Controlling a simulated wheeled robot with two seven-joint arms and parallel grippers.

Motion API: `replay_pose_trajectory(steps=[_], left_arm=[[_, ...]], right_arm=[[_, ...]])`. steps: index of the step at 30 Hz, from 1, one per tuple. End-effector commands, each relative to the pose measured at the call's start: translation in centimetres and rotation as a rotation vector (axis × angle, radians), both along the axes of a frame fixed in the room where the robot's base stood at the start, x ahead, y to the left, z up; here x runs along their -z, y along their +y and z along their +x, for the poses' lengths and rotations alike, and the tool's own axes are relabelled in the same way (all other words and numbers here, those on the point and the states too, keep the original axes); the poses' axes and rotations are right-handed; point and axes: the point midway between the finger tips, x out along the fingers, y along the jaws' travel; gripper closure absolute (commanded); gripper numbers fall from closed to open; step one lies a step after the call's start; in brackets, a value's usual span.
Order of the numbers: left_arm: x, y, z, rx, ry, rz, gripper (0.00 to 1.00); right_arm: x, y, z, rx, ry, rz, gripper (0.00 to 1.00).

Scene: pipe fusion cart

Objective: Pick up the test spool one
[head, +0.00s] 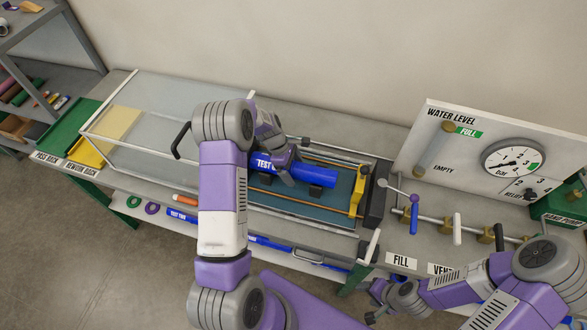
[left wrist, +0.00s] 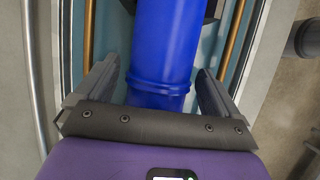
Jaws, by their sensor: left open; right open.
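A blue pipe spool (head: 318,176) with white lettering starting "TEST" lies in the teal-floored trough (head: 285,200) on the cart; my left arm hides part of its lettering. It also fills the middle of the left wrist view (left wrist: 165,45), where a raised blue ring shows. My left gripper (head: 284,164) is over the spool. In the left wrist view its open fingers (left wrist: 157,78) stand one on each side of the spool, with gaps visible. Whether they reach down around it, I cannot tell. My right gripper (head: 376,301) is open and empty at the lower right, away from the spool.
A clear framed cover (head: 135,130) stands left of the trough. A yellow bracket (head: 358,192) is at the trough's right end. A gauge panel (head: 490,150) and valve handles (head: 414,215) stand to the right. Green and yellow racks (head: 60,135) are at far left.

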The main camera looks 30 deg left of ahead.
Motion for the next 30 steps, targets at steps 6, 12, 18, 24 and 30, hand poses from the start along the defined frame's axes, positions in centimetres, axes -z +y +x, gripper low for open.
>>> replay_pose_trajectory(steps=[6,12,18,24,30], left_arm=[[0.33,-0.11,0.07,-0.001,-0.002,0.0,0.04],[0.31,-0.1,0.07,-0.001,-0.002,0.0,0.27],[0.3,-0.1,0.06,0.0,-0.001,0.0,0.58],[0.23,-0.11,0.11,0.0,-0.002,0.001,0.73],[0.02,-0.1,0.12,0.0,-0.003,0.001,0.74]], right_arm=[[-0.01,0.0,0.01,0.0,0.0,0.0,0.44],[0.0,0.01,0.01,0.0,0.0,0.0,0.44],[0.0,0.01,0.01,0.0,0.0,0.0,0.44],[-0.01,0.0,0.01,0.0,0.0,0.0,0.44],[-0.01,0.0,0.01,0.0,0.0,0.0,0.44]])
